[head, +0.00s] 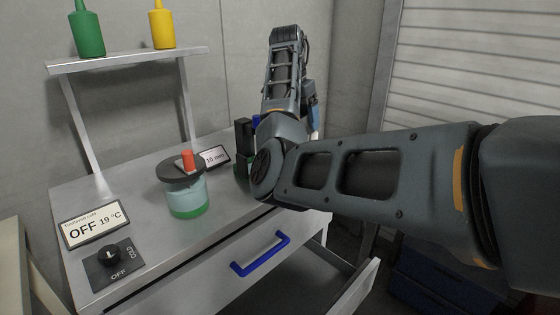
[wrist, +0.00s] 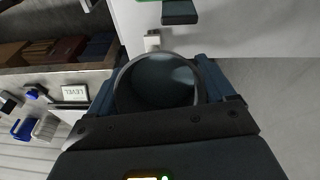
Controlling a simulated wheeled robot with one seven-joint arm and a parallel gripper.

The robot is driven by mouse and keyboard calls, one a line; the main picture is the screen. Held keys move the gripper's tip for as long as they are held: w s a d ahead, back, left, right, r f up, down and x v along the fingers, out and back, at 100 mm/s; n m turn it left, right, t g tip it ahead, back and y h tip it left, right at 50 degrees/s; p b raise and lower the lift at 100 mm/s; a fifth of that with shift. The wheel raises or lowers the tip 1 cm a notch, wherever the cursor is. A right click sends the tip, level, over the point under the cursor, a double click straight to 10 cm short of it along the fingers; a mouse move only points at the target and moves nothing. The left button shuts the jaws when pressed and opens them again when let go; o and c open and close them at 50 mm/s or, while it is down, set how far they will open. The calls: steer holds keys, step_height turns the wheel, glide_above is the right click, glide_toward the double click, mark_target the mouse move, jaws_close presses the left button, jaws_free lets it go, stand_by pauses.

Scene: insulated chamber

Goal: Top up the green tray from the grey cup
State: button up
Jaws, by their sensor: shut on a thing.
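In the wrist view the grey cup (wrist: 203,80) shows as a round rim seen from above. My gripper (wrist: 160,78) is shut on it, with blue-grey fingers on both sides. The inside of the cup is dark, and I cannot tell how much it holds. In the head view my own arm hides the cup and most of the gripper. The green tray is not clearly visible. A small dark green piece (head: 241,170) shows beside my arm at the bench's right end, and a thin green edge (wrist: 180,3) shows at the wrist view's top; I cannot tell whether either is the tray.
A lidded jar (head: 187,199) with a green base and red knob stands mid-bench. A small display (head: 215,156) reading 10 mm stands behind. The drawer (head: 359,289) stands open. A shelf (head: 130,58) holds bottles.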

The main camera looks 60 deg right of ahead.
steer(key=shift+s+d+r+t+y, duration=0.2)
steer(key=shift+d+r+y, duration=0.25)
steer(key=shift+d+y, duration=0.3)
steer(key=shift+s+d+r+t+y, duration=0.2)
steer(key=shift+d+r+y, duration=0.3)
steer(key=shift+y, duration=0.35)
steer(key=shift+s+d+r+t+y, duration=0.1)
steer(key=shift+d+r+t+y, duration=0.25)
steer(key=shift+d+y, duration=0.4)
steer(key=shift+s+d+f+y, duration=0.2)
steer(key=shift+d+f+y, duration=0.25)
steer(key=shift+y, duration=0.5)
steer(key=shift+d+r+t, duration=0.1)
steer(key=shift+t, duration=0.15)
steer(key=shift+s, duration=0.1)
